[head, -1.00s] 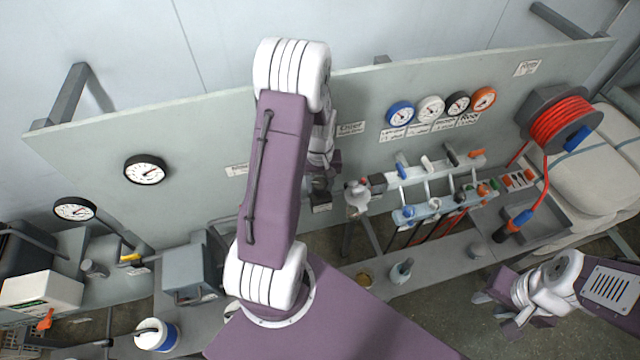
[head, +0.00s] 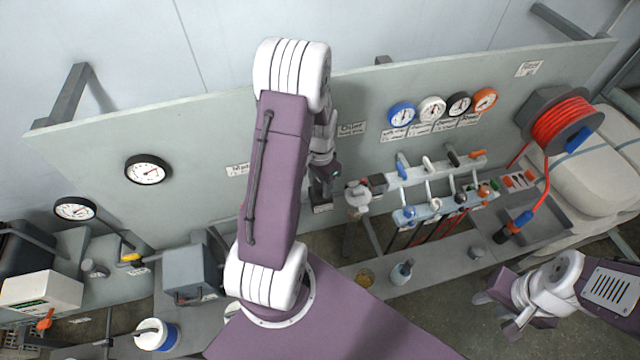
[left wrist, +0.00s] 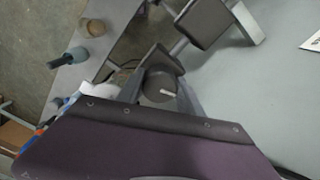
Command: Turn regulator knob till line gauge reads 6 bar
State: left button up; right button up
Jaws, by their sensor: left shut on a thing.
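My left gripper (head: 322,190) is mostly hidden behind my left arm in the head view. In the left wrist view my left gripper (left wrist: 158,84) is shut on a dark round knob (left wrist: 160,87) with a white pointer line. The fingers stand on either side of it. Several round gauges are on the panel: a black-rimmed one (head: 148,170), a blue one (head: 401,115), a white one (head: 431,109), a black one (head: 458,104) and an orange one (head: 484,100). Their labels and readings are too small to read. My right gripper (head: 508,308) is open and empty at lower right.
A valve rack (head: 440,190) with coloured handles stands right of the left gripper. A red hose reel (head: 558,125) is further right. Another gauge (head: 75,209) and a grey box (head: 190,270) are at left. Small cups (head: 401,272) stand on the ledge below.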

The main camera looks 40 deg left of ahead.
aim_at(321, 182)
pick_arm(q)
jog(key=shift+w+a+r+m, duration=0.15)
jog(key=shift+w+m, duration=0.1)
jog(key=shift+m, duration=0.75)
jog(key=o, duration=1.4)
jog(key=r+b, duration=0.1)
jog(key=r, duration=0.3)
jog(key=r+b, duration=0.1)
jog(key=r, duration=0.4)
jog(key=shift+s+d, duration=0.1)
jog(key=shift+d, duration=0.1)
jog(key=shift+a, duration=0.1)
